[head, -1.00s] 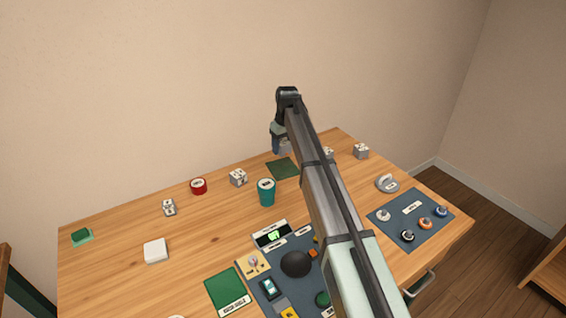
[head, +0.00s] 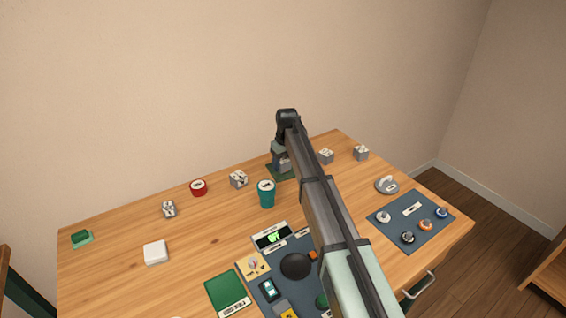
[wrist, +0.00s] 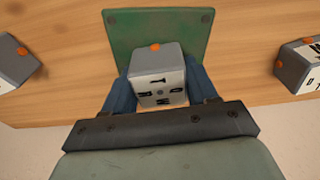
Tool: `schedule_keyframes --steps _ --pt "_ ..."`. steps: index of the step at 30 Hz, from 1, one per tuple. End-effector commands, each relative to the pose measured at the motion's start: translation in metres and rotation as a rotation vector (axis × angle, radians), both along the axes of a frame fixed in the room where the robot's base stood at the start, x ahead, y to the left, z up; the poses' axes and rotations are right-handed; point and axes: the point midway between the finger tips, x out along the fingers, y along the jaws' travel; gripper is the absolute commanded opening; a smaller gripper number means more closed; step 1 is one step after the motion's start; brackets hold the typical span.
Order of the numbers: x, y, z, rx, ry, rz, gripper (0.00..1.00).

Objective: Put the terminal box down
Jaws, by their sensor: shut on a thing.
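A grey terminal box (wrist: 158,72) with a white marked face and an orange spot sits between the two blue fingers of my gripper (wrist: 160,95) in the wrist view. The gripper is shut on it. In the head view my gripper (head: 281,162) is low over the dark green mat (head: 284,176) at the back of the table, and my arm hides part of the box. The green mat (wrist: 150,24) lies beneath the box in the wrist view. I cannot tell whether the box touches the mat.
Other grey boxes stand at left (head: 238,179) and right (head: 326,156), with another farther right (head: 361,153). A teal cup (head: 266,194) stands in front of the mat. A red tape roll (head: 198,187) is farther left. Bare wood lies between them.

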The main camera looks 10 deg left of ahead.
Motion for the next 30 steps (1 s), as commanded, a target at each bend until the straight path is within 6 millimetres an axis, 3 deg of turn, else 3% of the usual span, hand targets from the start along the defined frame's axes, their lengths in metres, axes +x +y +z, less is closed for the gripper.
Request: schedule_keyframes --steps 9,19,23,30 --pt "0.000 0.000 -0.001 0.000 0.000 0.000 0.83" --pt "0.000 0.000 0.005 0.001 -0.001 0.000 0.83" --pt "-0.001 -0.001 0.019 0.002 -0.003 0.000 0.83" --pt "-0.005 -0.005 0.063 0.001 -0.002 0.000 0.83"
